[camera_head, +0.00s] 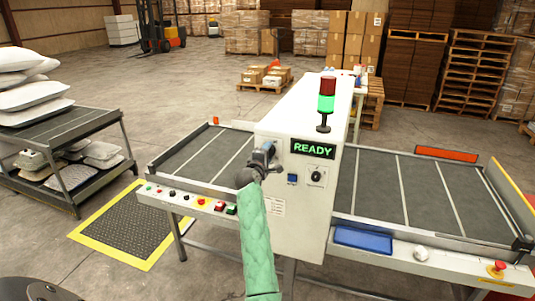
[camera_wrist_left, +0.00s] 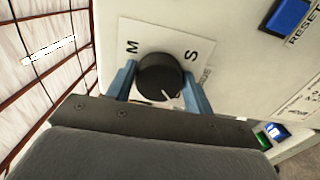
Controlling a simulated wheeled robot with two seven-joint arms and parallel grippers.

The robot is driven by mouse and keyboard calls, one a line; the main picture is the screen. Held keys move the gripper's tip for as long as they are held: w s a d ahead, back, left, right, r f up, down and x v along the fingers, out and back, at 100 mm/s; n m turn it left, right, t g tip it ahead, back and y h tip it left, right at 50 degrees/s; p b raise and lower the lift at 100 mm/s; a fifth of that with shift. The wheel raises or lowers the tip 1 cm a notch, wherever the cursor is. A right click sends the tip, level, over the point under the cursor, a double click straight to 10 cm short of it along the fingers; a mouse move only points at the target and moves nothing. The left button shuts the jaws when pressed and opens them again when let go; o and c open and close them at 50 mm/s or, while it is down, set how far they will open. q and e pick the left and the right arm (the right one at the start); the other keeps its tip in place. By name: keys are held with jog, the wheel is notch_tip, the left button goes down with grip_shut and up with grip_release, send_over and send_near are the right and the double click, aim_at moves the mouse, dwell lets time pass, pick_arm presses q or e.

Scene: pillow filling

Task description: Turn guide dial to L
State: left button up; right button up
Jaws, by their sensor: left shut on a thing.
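The guide dial (camera_wrist_left: 160,77) is a round black knob with a white pointer line, on a white plate lettered M and S. In the left wrist view its pointer slants toward the lower right. No L shows there. My left gripper (camera_wrist_left: 163,88) has its two blue fingers on either side of the knob, shut on it. In the head view the left gripper (camera_head: 264,158) is at the left part of the white machine's front (camera_head: 290,225) and hides the dial. My right gripper is not in view.
A blue button (camera_head: 292,179) and another black dial (camera_head: 316,175) sit right of the gripper, below a green READY display (camera_head: 313,149). The signal tower (camera_head: 326,96) glows green. Conveyors (camera_head: 375,190) flank the machine. A rack with pillows (camera_head: 75,195) stands left.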

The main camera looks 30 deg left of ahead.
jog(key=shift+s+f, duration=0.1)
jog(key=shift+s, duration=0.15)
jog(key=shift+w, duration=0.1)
pick_arm(q)
jog(key=o, duration=1)
jog(key=shift+c, duration=0.2)
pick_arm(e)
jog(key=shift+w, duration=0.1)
pick_arm(q)
jog(key=b+v, duration=0.3)
jog(key=v, duration=0.4)
jog(key=shift+s+d, duration=0.15)
jog(key=shift+s, duration=0.2)
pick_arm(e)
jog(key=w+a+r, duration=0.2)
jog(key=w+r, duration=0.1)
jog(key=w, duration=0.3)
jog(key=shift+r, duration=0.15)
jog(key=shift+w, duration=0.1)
